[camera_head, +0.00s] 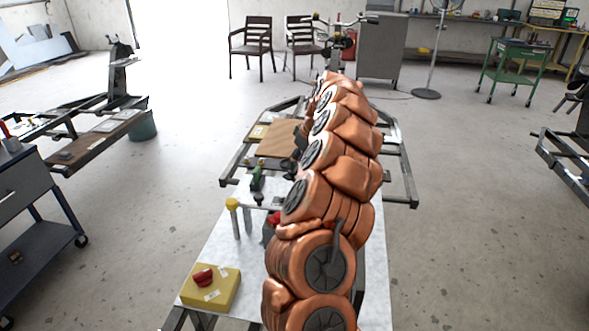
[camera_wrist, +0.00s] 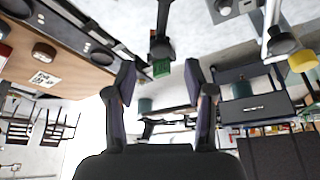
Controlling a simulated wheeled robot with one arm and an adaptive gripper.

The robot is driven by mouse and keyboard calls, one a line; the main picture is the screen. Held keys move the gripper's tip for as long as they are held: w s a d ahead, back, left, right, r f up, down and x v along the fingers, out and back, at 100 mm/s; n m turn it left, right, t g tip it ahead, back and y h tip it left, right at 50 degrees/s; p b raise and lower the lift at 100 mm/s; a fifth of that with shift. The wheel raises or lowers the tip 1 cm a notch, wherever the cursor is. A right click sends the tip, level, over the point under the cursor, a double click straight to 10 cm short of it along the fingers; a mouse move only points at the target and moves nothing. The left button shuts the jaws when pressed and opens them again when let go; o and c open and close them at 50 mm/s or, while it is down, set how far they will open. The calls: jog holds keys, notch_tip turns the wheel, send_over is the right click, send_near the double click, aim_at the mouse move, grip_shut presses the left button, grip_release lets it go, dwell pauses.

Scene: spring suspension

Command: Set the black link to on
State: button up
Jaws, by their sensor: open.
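In the wrist view my gripper (camera_wrist: 160,72) is open, its two dark fingers apart with nothing held between them. A dark upright part with a green end (camera_wrist: 160,68) shows beyond the fingertips, apart from them. In the head view a green and black part (camera_head: 257,180) stands on the white bench top (camera_head: 225,245), just left of my arm. I cannot tell for sure which dark part is the black link, or its setting. My copper-coloured arm covers much of the bench and mostly hides my gripper in the head view.
A yellow box with a red knob (camera_head: 210,286) sits at the bench's front left. A yellow-capped post (camera_head: 232,204) stands behind it. A brown wooden board (camera_head: 278,139) lies farther back. A grey cart (camera_head: 30,195) stands at left, with free floor between.

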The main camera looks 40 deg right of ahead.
aim_at(293, 172)
jog(key=shift+x, duration=2.25)
jog(key=shift+s, duration=0.1)
grip_shut()
